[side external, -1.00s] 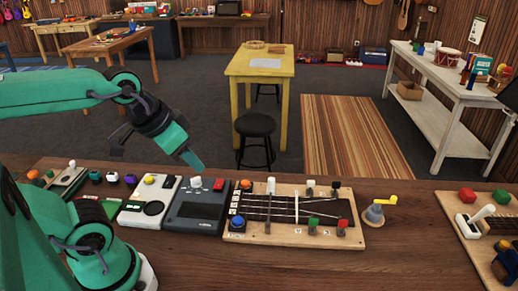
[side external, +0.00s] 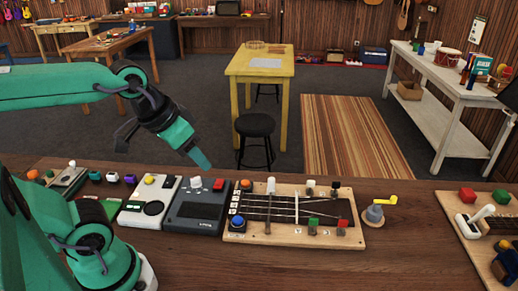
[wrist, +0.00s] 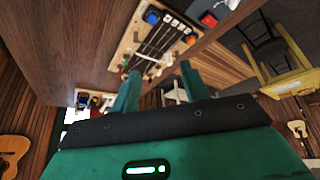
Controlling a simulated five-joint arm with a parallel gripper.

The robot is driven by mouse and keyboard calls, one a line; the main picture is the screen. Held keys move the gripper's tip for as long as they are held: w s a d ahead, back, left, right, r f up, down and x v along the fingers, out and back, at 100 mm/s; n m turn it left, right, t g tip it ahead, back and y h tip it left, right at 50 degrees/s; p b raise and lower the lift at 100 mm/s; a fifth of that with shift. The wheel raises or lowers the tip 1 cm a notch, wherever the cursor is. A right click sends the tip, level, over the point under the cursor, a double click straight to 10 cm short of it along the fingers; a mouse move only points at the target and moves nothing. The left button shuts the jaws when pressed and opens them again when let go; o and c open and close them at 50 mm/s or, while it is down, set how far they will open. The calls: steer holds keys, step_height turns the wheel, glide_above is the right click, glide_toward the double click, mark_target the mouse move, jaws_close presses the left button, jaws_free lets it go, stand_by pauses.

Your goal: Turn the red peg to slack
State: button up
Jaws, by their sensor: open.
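The red peg (side external: 342,224) stands at the front right of the pale wooden board (side external: 262,238), beside a green peg (side external: 313,222). In the wrist view the same board (wrist: 137,38) shows at the top, seen at a slant; I cannot make out the red peg surely there. My gripper (side external: 160,155) is open and empty, in the air to the left of the board and well above the bench, apart from the peg. In the wrist view its two teal fingers (wrist: 158,84) stand wide apart with nothing between them.
A grey device (side external: 195,208) with a red button sits just left of the board. A blue button (side external: 238,223) is on the board's left. The bench (side external: 300,270) in front is clear.

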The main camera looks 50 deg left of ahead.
steer(key=w+d+r+n+g, duration=0.1)
steer(key=w+d+r+n, duration=0.15)
steer(key=w, duration=0.55)
steer(key=n+g, duration=0.4)
steer(key=n, duration=0.2)
glide_above(344, 220)
step_height(344, 220, down, 15)
steer(key=shift+s+a+r, duration=0.1)
steer(key=shift+f, duration=0.25)
steer(key=shift+f, duration=3.9)
